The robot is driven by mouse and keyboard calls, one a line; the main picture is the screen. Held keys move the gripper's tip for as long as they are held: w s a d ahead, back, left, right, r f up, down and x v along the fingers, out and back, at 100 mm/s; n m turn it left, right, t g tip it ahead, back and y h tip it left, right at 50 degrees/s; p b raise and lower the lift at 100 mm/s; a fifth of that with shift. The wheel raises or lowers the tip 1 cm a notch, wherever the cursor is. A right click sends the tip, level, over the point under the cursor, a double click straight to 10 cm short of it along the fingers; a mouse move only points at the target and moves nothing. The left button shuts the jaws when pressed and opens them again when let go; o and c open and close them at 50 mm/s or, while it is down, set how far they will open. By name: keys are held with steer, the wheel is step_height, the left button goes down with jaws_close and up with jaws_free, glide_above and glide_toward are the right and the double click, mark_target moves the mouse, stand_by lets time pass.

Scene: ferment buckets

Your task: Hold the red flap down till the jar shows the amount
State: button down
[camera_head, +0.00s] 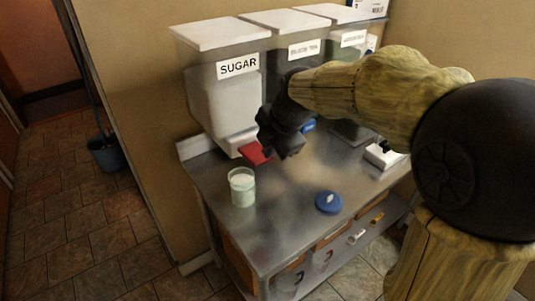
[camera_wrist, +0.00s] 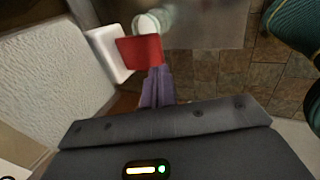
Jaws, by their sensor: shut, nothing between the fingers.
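The red flap (camera_head: 255,153) is at the bottom front of the clear bin labelled SUGAR (camera_head: 222,85). The jar (camera_head: 241,188) stands upright on the metal table just below and in front of the flap, with whitish contents inside. My gripper (camera_head: 283,152) is beside the flap on its right. In the wrist view the shut purple-grey fingers (camera_wrist: 158,72) reach the edge of the red flap (camera_wrist: 140,51); I cannot tell whether they press on it. The jar (camera_wrist: 152,22) shows partly beyond the flap. The jar's fill mark is too small to read.
Two more white-lidded bins (camera_head: 300,49) stand to the right of the sugar bin, partly behind my arm. A blue lid (camera_head: 328,202) lies on the metal table (camera_head: 285,220). A small white box (camera_head: 383,155) is at the table's right. A blue bucket (camera_head: 106,153) stands on the floor at left.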

steer(key=v, duration=0.6)
steer(key=shift+d+b, duration=0.3)
steer(key=shift+s, duration=0.15)
stand_by(0.4)
steer(key=s+d+f+m+h, duration=0.1)
steer(key=s+d+f+m, duration=0.5)
steer(key=f+m, duration=0.4)
steer(key=s+d+f+m+g+h, duration=0.1)
steer(key=s+d+f+m+h, duration=0.1)
steer(key=s+d+f+m, duration=0.4)
step_height(320, 180, down, 5)
steer(key=m, duration=0.9)
steer(key=shift+s+g, duration=0.3)
